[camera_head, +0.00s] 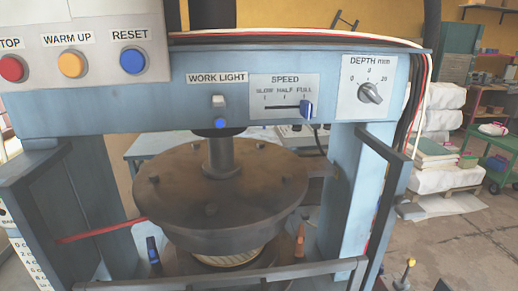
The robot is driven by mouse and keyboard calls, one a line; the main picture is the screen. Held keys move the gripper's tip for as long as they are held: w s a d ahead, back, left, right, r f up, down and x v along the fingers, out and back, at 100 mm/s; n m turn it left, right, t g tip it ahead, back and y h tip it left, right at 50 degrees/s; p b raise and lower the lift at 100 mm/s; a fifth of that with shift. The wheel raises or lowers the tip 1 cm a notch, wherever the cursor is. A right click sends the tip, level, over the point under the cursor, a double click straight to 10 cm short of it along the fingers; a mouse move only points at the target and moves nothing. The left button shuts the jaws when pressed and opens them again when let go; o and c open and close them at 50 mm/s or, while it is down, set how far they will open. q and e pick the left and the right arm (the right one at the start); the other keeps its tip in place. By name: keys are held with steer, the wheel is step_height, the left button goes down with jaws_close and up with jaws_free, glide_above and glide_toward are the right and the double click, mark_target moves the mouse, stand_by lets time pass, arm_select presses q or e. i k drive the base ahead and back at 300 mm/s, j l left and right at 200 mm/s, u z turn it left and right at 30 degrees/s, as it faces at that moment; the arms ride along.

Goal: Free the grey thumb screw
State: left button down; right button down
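I cannot make out a grey thumb screw in the head view. The press has a round brown upper plate (222,183) hanging on a dark central shaft (220,157), with several small bolts on its top. Under it a pale ribbed disc (228,258) shows partly. A blue upright piece (152,250) stands at the left of the disc and an orange upright piece (300,240) at the right. A grey depth knob (371,93) sits on the DEPTH panel. Neither of my grippers is in view.
The blue crossbeam (160,98) carries the work light switch (219,102) and the speed slider (306,109), set at FULL. Red, orange and blue buttons (130,61) sit upper left. Dark guard bars (395,160) frame the press. Open floor (450,250) lies at right.

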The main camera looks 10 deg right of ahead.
mark_target(407, 210)
steer(key=z, duration=1.3)
